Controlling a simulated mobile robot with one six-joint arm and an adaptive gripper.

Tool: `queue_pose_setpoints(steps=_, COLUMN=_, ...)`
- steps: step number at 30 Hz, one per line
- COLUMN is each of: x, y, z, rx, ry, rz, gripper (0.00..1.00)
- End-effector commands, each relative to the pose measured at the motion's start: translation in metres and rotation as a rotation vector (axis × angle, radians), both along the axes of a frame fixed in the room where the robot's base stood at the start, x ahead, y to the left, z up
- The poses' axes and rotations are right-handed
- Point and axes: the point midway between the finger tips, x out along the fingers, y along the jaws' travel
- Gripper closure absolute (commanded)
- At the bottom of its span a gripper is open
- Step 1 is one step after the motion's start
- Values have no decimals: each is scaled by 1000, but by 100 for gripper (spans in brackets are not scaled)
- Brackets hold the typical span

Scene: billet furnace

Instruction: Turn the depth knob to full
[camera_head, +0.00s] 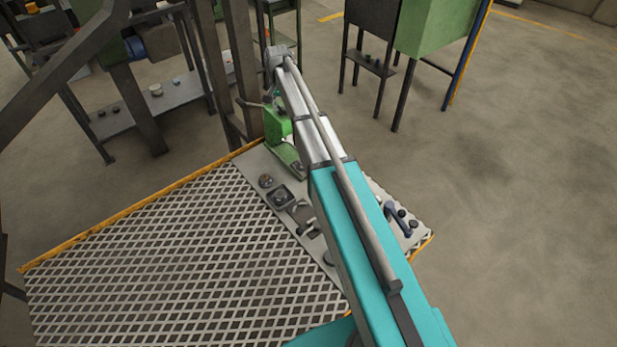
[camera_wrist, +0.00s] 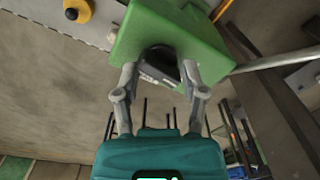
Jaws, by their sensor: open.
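A green box-shaped device (camera_head: 277,124) stands at the far end of the grey panel; it also fills the top middle of the wrist view (camera_wrist: 195,38). On its face is a dark round knob (camera_wrist: 158,58), which I take to be the depth knob. I cannot read any marks or its setting. My gripper (camera_wrist: 160,74) is open, with one finger on each side of the dark knob. I cannot tell whether the fingers touch it. In the head view the gripper is mostly hidden behind my wrist and by the green device.
The grey panel (camera_head: 250,163) carries several controls, including a yellow-rimmed button (camera_wrist: 77,10) and a blue handle (camera_head: 398,220). A pale lever (camera_wrist: 275,62) sticks out right of the green device. Dark posts (camera_head: 240,60) stand just behind. Mesh grating (camera_head: 170,260) lies left.

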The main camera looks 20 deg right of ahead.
Motion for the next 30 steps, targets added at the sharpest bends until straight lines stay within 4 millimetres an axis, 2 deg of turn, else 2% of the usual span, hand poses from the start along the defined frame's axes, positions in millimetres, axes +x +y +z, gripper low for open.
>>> queue_pose_setpoints(steps=26, x=0, y=0, z=0, rx=0, ry=0, rz=-568, gripper=46)
queue_pose_setpoints(steps=30, x=0, y=0, z=16, rx=0, ry=0, rz=-575, gripper=46)
